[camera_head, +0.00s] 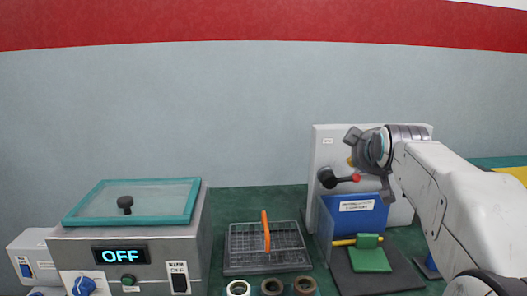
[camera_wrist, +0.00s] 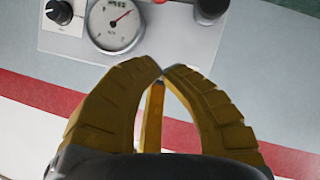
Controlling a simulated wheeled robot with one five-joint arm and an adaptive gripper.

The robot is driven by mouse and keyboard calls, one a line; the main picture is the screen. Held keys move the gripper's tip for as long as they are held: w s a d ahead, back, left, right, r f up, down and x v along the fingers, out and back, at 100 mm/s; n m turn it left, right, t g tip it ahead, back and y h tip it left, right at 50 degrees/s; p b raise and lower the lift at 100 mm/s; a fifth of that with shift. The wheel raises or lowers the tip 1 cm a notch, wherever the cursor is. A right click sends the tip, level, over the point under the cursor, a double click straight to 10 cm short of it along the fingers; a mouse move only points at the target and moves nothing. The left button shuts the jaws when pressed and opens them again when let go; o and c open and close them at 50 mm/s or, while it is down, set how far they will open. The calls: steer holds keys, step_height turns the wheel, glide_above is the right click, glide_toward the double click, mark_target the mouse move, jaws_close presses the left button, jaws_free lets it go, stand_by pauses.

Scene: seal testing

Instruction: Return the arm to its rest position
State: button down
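My white arm reaches in from the right side of the head view, raised and bent. My gripper (camera_head: 362,150) is at its end, in front of the upper part of a pale upright panel (camera_head: 325,145). Its fingers are mostly hidden there. In the wrist view the two yellow fingers of my gripper (camera_wrist: 162,72) curve together and their tips meet. A yellow strip shows between them, and I cannot tell whether it is part of the gripper. I see no clear object held.
A gauge (camera_wrist: 117,22) and black knobs are past the fingertips. Below the gripper stand a blue box (camera_head: 358,222) and a green block (camera_head: 369,259). Left are a wire basket (camera_head: 245,262) with an orange handle, several rings, and a machine (camera_head: 140,250) reading OFF with a teal-framed lid.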

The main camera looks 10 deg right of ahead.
steer(key=s+a+f+m+g+y+p, duration=0.1)
steer(key=s+a+f+g+p, duration=0.1)
steer(key=s+p, duration=0.4)
steer(key=s+a+f+m+g+y+p, duration=0.1)
steer(key=s+a+g+p, duration=0.3)
steer(key=s, duration=1.1)
steer(key=s+a+f+m+g+y+p, duration=0.1)
steer(key=s+a+f+g+p, duration=0.2)
steer(key=s+a+p, duration=0.4)
steer(key=s+f+p, duration=0.1)
steer(key=s, duration=0.2)
steer(key=shift+s+a, duration=0.2)
steer(key=shift+s, duration=0.1)
